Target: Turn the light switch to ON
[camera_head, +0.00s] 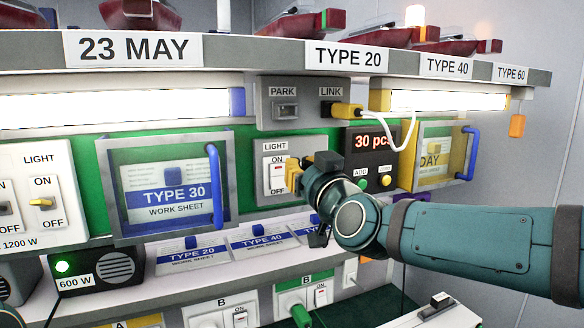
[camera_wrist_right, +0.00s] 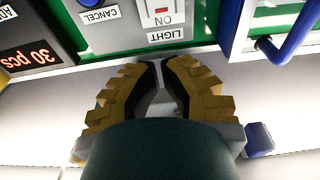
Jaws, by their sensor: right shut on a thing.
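The light switch (camera_head: 277,180) is a white rocker with a red mark, on a grey plate labelled LIGHT, with ON above it. Its top also shows upside down in the right wrist view (camera_wrist_right: 162,8). I cannot tell which way the rocker is pressed. My right gripper (camera_head: 292,174) has yellow ridged fingers close beside the switch's right edge in the head view. In the right wrist view the fingertips (camera_wrist_right: 163,62) are close together in front of the LIGHT label. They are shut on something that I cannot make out. My left gripper is not in view.
A TYPE 30 cover with a blue handle (camera_head: 215,187) stands left of the switch. The counter display (camera_head: 372,142) and its buttons are on the right. PARK and LINK sockets sit above. An overhead shelf (camera_head: 260,53) and a lower shelf (camera_head: 215,262) bound the space.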

